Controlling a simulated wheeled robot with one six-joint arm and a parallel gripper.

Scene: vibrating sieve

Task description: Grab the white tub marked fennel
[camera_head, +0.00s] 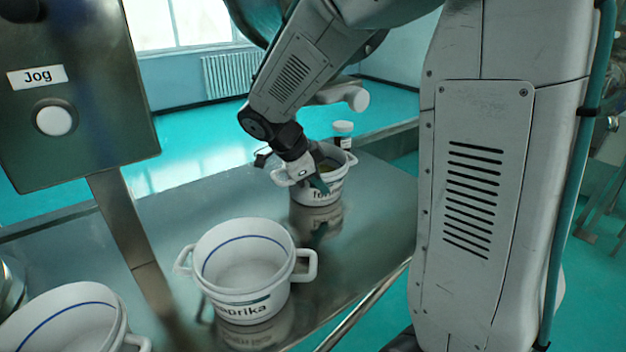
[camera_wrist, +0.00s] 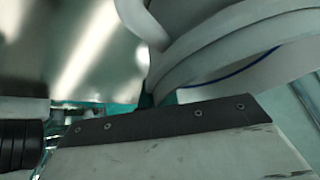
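The white tub with a label beginning "fe" (camera_head: 331,195) stands upright on the metal table in the head view, with the rest of the word hidden. Some dark contents show inside it. My gripper (camera_head: 315,184) is at its near left side, in front of the rim and over part of the label. In the wrist view a white tub's rim and curved handle (camera_wrist: 215,42) fill the upper right, close to my gripper. The fingers are mostly hidden, so neither their opening nor contact with the tub can be told.
A white tub marked paprika (camera_head: 243,272) stands nearer on the metal table (camera_head: 180,222). Another white tub (camera_head: 68,322) is at the lower left. A small jar with a white lid (camera_head: 343,134) stands behind the fennel tub. A dark Jog button panel (camera_head: 85,125) stands at left.

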